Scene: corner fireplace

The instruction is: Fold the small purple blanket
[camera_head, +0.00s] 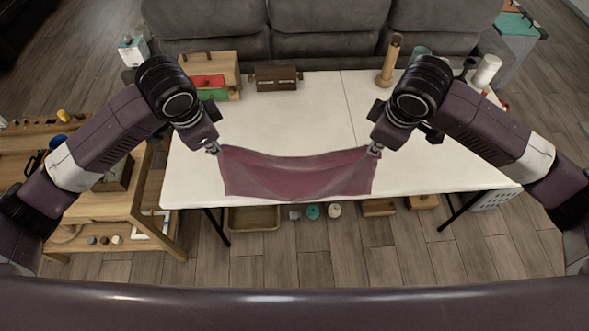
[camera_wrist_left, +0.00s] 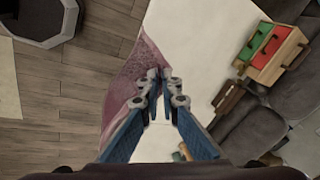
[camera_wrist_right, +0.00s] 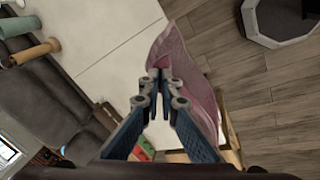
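The purple blanket (camera_head: 300,175) hangs spread between my two grippers at the front part of the white table (camera_head: 290,110), its top edge sagging in the middle. My left gripper (camera_head: 213,149) is shut on its upper left corner; the blanket also shows in the left wrist view (camera_wrist_left: 135,85). My right gripper (camera_head: 375,150) is shut on its upper right corner, and the cloth shows in the right wrist view (camera_wrist_right: 180,55). The lower edge hangs near the table's front edge; whether it touches the tabletop I cannot tell.
At the table's back stand a wooden box with red and green parts (camera_head: 212,75), a dark wooden box (camera_head: 276,78) and a wooden peg-like object (camera_head: 389,62). A grey sofa (camera_head: 330,40) is behind. A wooden shelf unit (camera_head: 110,205) stands left. The table's middle is clear.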

